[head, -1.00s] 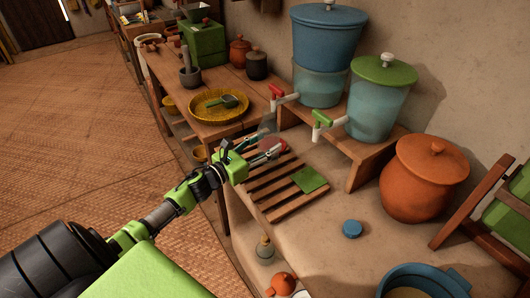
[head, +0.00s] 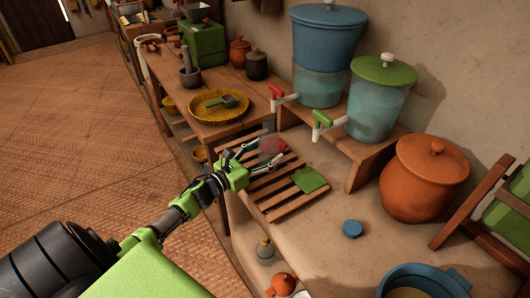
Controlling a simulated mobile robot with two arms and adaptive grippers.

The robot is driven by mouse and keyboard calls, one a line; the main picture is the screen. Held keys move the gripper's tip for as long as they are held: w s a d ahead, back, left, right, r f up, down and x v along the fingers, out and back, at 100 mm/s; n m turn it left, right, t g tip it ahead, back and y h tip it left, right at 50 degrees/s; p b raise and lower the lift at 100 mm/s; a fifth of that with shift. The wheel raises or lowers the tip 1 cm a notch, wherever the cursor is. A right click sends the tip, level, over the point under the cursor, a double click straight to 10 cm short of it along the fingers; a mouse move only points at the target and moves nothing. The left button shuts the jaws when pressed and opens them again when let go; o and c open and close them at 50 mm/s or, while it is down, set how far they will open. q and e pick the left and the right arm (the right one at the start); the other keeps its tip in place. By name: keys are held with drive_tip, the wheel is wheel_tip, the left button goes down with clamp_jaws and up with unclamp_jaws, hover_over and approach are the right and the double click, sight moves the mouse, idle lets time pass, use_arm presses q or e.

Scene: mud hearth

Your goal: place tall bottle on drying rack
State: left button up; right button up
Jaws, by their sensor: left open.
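The slatted wooden drying rack (head: 290,200) lies on the clay counter, with a green square (head: 310,180) on its right part. My left gripper (head: 270,147) is over the rack's far left end, its fingers spread apart. A reddish, partly see-through object (head: 271,145) shows between and just beyond the fingertips; it may be the tall bottle, but its shape is unclear and the fingers partly hide it. Another small clear bottle (head: 265,251) with a tan stopper stands below, near the counter's front edge. My right gripper is not in view.
Two water dispensers, blue (head: 327,45) and green-lidded (head: 380,100), stand on a wooden stand behind the rack, taps jutting forward. An orange lidded pot (head: 424,180) stands right. A blue cap (head: 352,229) lies on otherwise clear counter. A yellow tray (head: 220,104) is left.

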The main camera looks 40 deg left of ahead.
use_arm(q)
drive_tip(key=shift+r, duration=0.2)
drive_tip(key=s+a, duration=0.2)
drive_tip(key=s, duration=0.9)
drive_tip(key=shift+s+a+b, duration=0.15)
drive_tip(key=shift+s+b, duration=0.25)
drive_tip(key=shift+b, duration=0.05)
drive_tip(key=shift+f, duration=0.1)
